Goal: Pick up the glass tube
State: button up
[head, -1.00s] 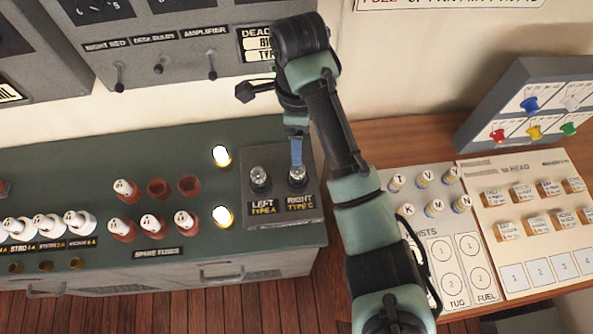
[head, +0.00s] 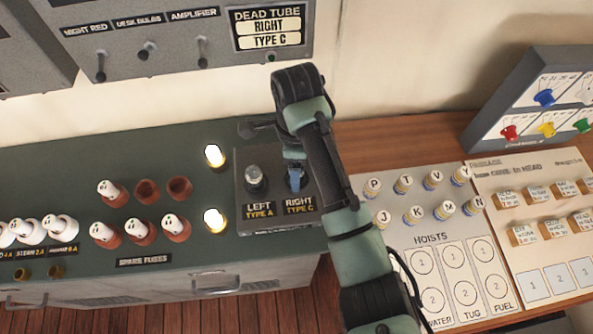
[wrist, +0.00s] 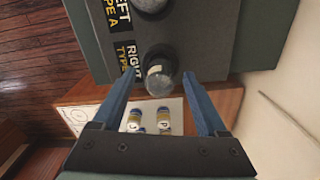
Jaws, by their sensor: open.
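The glass tube in the right socket, labelled RIGHT TYPE C, shows in the wrist view (wrist: 159,79) as a clear cap on a dark base. In the head view my gripper (head: 294,178) covers most of it. In the wrist view my blue fingers (wrist: 160,85) are open, one on each side of the tube, with gaps visible; whether they reach down around it I cannot tell. A second glass tube (head: 254,178) stands upright in the left socket, labelled LEFT TYPE A. Both sockets sit on a dark grey block (head: 262,222).
A sign (head: 268,28) reads DEAD TUBE, RIGHT, TYPE C. Two lit lamps (head: 214,156) and several fuses in red-brown holders (head: 140,229) stand left of the block. A hoists board (head: 425,240) with several lettered pegs lies to the right.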

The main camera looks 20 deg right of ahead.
grip_shut()
dwell(0.4)
